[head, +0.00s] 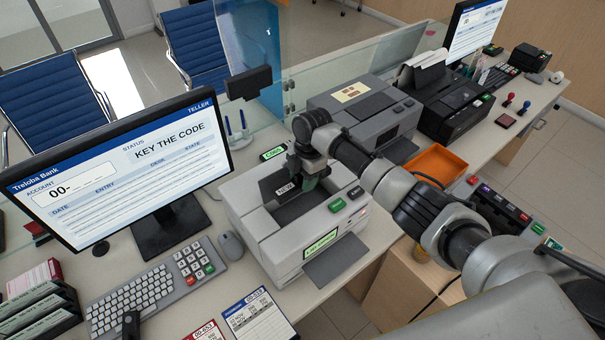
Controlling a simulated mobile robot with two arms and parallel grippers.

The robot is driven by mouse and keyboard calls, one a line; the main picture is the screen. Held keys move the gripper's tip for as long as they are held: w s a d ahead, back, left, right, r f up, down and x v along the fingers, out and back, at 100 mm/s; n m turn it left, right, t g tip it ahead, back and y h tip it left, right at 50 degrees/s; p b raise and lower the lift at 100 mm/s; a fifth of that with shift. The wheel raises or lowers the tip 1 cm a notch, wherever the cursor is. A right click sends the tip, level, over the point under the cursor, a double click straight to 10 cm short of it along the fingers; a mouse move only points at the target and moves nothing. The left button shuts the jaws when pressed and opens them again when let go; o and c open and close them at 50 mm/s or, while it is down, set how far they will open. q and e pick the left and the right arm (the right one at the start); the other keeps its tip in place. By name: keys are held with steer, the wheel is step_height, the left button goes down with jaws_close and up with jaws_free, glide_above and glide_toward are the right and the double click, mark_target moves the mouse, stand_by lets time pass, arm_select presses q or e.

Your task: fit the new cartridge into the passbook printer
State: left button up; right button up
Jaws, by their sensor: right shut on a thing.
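The passbook printer (257,243), as I take it, is the pale grey box with an open bay in its top, right of the monitor. A black cartridge (268,188) marked "NEW" is at the far side of this bay. My right gripper (306,172) reaches in from the right and is shut on the cartridge. The fingers partly cover it. I cannot tell whether the cartridge touches the bay or hangs just above it.
A monitor (120,165) reads "KEY THE CODE". A keyboard (145,290), keypad (193,262) and mouse (231,245) lie left of the printer. A grey machine (365,112) and glass screen stand behind. An orange tray (437,163) is at the right, beyond my right arm.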

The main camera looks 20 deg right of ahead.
steer(key=b, duration=0.5)
glide_above(301, 212)
steer(key=shift+w+d+f, duration=0.15)
steer(key=shift+f, duration=0.9)
steer(key=shift+w+d+f, duration=0.1)
steer(key=shift+d+f, duration=0.05)
steer(key=shift+f, duration=0.85)
steer(key=shift+w+d+f, duration=0.15)
steer(key=shift+f, duration=0.9)
steer(key=shift+s+f+b, duration=0.2)
steer(key=shift+f+b, duration=0.75)
steer(key=shift+f, duration=0.25)
steer(key=shift+s+f+b, duration=0.2)
steer(key=shift+f+b, duration=0.75)
steer(key=shift+f, duration=0.25)
steer(key=o, duration=1)
steer(key=shift+a+r, duration=0.1)
steer(key=shift+r, duration=0.05)
